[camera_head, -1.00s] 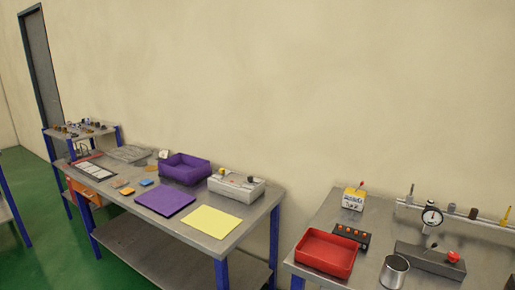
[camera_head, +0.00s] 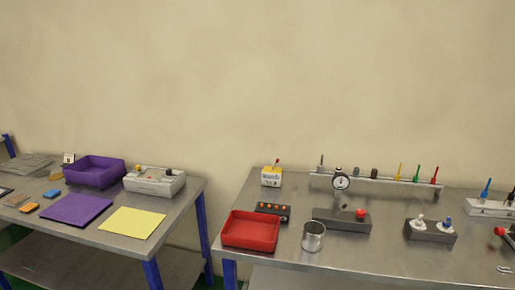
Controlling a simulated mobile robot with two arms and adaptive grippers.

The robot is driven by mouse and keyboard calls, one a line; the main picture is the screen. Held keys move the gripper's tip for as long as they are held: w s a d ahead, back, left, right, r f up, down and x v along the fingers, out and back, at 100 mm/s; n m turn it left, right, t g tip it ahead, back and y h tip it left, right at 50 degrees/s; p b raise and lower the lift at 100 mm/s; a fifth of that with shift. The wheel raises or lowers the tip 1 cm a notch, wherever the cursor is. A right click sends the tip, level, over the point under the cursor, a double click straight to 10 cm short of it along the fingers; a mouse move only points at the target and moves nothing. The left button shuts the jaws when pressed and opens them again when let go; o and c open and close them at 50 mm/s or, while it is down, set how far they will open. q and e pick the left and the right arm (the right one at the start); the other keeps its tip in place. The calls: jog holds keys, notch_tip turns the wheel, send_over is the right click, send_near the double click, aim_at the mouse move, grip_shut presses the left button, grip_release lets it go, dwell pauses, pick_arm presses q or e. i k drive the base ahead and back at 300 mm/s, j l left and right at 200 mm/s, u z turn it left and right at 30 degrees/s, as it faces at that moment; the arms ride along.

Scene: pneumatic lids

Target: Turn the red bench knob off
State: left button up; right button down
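A red knob (camera_head: 361,214) sits on the right part of a dark grey block (camera_head: 340,222) on the right bench (camera_head: 300,262). A round dial gauge (camera_head: 341,182) stands just behind that block. Neither of my grippers is in view.
The right bench holds a red tray (camera_head: 250,232), a metal cup (camera_head: 313,237), a black box with orange buttons (camera_head: 273,210) and a two-knob block (camera_head: 431,231). The left bench holds a purple bin (camera_head: 94,172). A gap separates the benches.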

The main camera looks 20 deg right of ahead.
aim_at(360, 214)
jog(key=z, duration=1.75)
